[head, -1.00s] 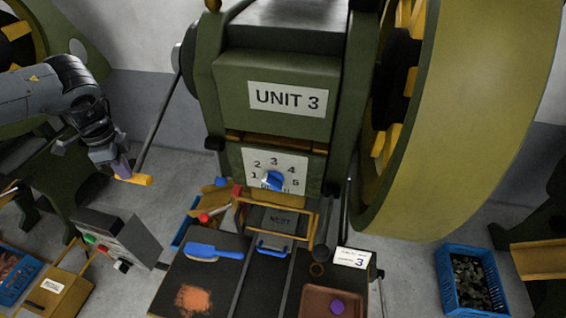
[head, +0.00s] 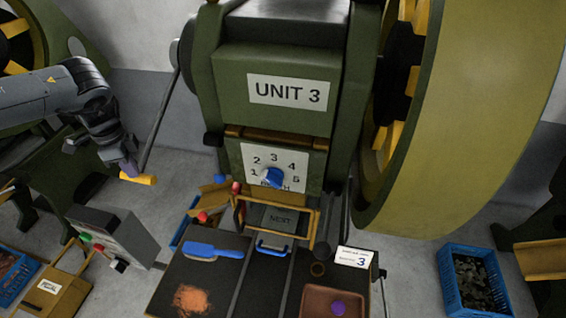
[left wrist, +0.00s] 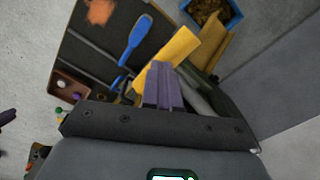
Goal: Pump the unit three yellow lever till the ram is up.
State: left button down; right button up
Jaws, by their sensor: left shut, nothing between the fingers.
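The yellow lever handle (head: 138,179) of unit three sits at the low end of a long grey rod (head: 160,118), left of the green machine marked UNIT 3 (head: 228,105). My left gripper (head: 128,168) is shut and empty, with its purple fingertips at the yellow handle's upper left side. In the left wrist view the shut fingers (left wrist: 163,86) overlap the yellow handle (left wrist: 178,48); I cannot tell whether they touch it. The ram cannot be made out clearly behind the yellow-framed guard (head: 310,228). My right gripper is not in view.
A grey control box (head: 112,232) stands below my left gripper. A dark bench (head: 215,285) with a blue brush (head: 213,251) is in front of the machine. A blue dial (head: 273,177) is on its face, and a large green flywheel (head: 465,110) is at right.

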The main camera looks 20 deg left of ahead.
pick_arm(q)
jog(key=shift+w+f+b, duration=0.35)
jog(key=shift+f+b, duration=0.1)
jog(key=shift+f, duration=0.4)
jog(key=shift+w+f+b, duration=0.35)
jog(key=shift+f+b, duration=0.05)
jog(key=shift+f, duration=0.45)
jog(key=shift+a, duration=0.1)
